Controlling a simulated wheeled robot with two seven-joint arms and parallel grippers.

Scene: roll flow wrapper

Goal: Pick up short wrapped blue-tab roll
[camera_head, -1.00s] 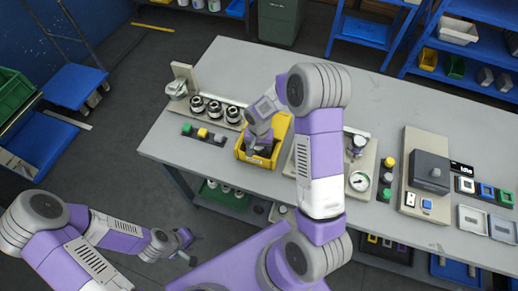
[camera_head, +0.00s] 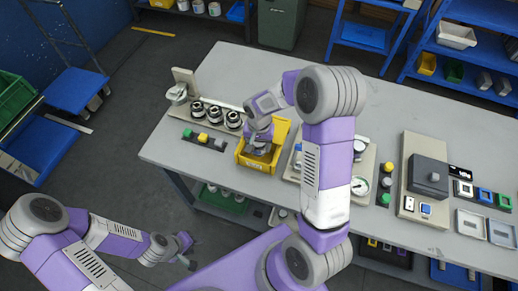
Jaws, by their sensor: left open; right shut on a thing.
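My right arm reaches over the table, and its gripper (camera_head: 259,147) is down at the yellow bin (camera_head: 279,130). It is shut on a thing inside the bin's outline. The fingers and hand cover most of that thing, so I cannot make out its wrapping or a blue tab. No short wrapped blue-tab roll can be told apart elsewhere. My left gripper (camera_head: 190,258) is open and empty, low at the left, in front of the table and away from the bin.
Left of the bin stand several dark-and-silver rollers (camera_head: 215,114) on a fixture and a strip of coloured buttons (camera_head: 203,138). To the right are a dial gauge (camera_head: 360,185) and a dark grey machine box (camera_head: 428,176). The table's front left (camera_head: 165,150) is clear.

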